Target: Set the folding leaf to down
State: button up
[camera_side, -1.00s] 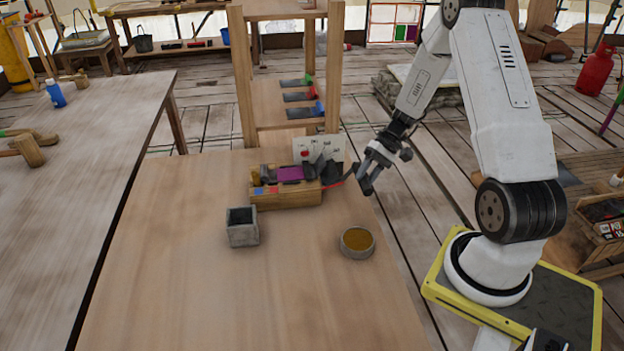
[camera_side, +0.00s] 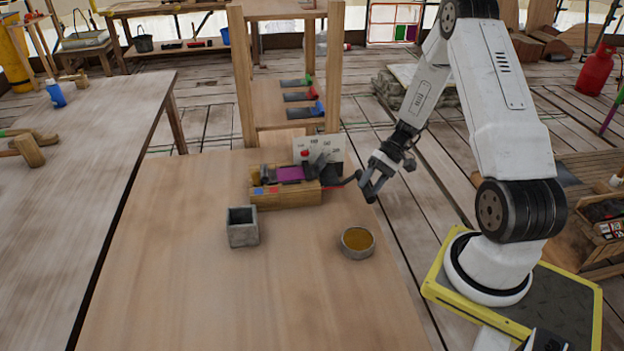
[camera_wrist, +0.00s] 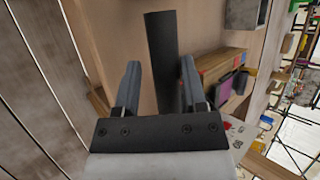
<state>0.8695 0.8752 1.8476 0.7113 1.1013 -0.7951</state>
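A wooden block fixture (camera_side: 290,198) with a purple strip (camera_side: 290,174) sits at the table's far side. A dark leaf-like piece (camera_side: 319,165) stands tilted up at its right end, in front of a white marked plate (camera_side: 336,146). A dark arm (camera_side: 345,181) reaches from there toward my gripper (camera_side: 366,192), at the table's right edge. In the wrist view, a long black flat bar (camera_wrist: 161,50) shows between the two spread fingers of my gripper (camera_wrist: 158,78), with gaps on both sides. I cannot tell whether this bar is the folding leaf or whether any finger touches it.
A grey square cup (camera_side: 242,228) and a round tin with brown contents (camera_side: 358,241) stand on the wooden table (camera_side: 210,300) in front of the fixture. A wooden rack (camera_side: 245,80) stands behind. The front of the table is clear.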

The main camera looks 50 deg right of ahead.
jog(key=o, duration=0.3)
jog(key=shift+s+f, duration=0.1)
jog(key=shift+f, duration=0.05)
jog(key=v, duration=0.8)
jog(key=shift+a, duration=0.1)
